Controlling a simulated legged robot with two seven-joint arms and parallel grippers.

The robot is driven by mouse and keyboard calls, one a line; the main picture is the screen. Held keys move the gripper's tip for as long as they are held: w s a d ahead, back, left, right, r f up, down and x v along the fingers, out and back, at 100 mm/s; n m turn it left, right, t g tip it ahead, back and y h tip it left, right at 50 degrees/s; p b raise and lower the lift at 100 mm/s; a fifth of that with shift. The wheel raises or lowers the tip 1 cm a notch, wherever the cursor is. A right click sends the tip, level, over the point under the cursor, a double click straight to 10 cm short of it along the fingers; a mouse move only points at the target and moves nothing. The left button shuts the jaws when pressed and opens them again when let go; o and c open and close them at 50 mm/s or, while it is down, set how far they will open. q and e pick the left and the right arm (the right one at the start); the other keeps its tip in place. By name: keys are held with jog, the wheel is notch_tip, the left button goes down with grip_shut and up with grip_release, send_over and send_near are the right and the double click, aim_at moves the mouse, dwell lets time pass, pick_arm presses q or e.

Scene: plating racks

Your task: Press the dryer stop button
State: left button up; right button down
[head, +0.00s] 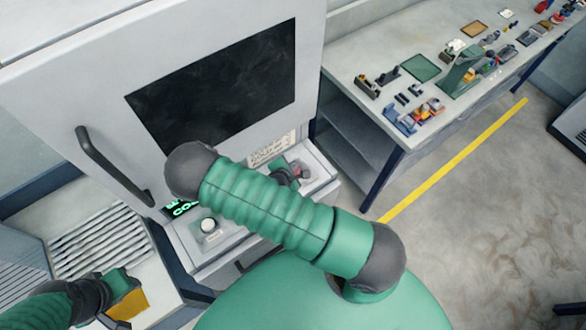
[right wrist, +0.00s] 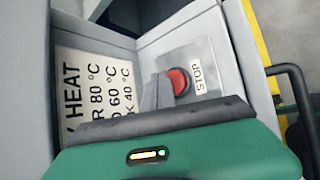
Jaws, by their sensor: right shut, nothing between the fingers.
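The dryer (head: 215,90) is a pale cabinet with a dark window. Its red stop button (right wrist: 178,81) sits on a grey sloped panel beside a STOP label (right wrist: 200,78).
A white round button (head: 208,225) and a green-lit display (head: 182,208) are on the panel's left part. A dark door handle (head: 110,165) sticks out. A heat sign (right wrist: 92,90) is beside the stop panel. A workbench (head: 400,140) with several parts stands at right; floor beyond is clear.

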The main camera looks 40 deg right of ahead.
jog(key=shift+r+p, duration=2.25)
jog(key=shift+r, duration=0.4)
jog(key=shift+w+a+f, duration=0.1)
jog(key=shift+w, duration=0.05)
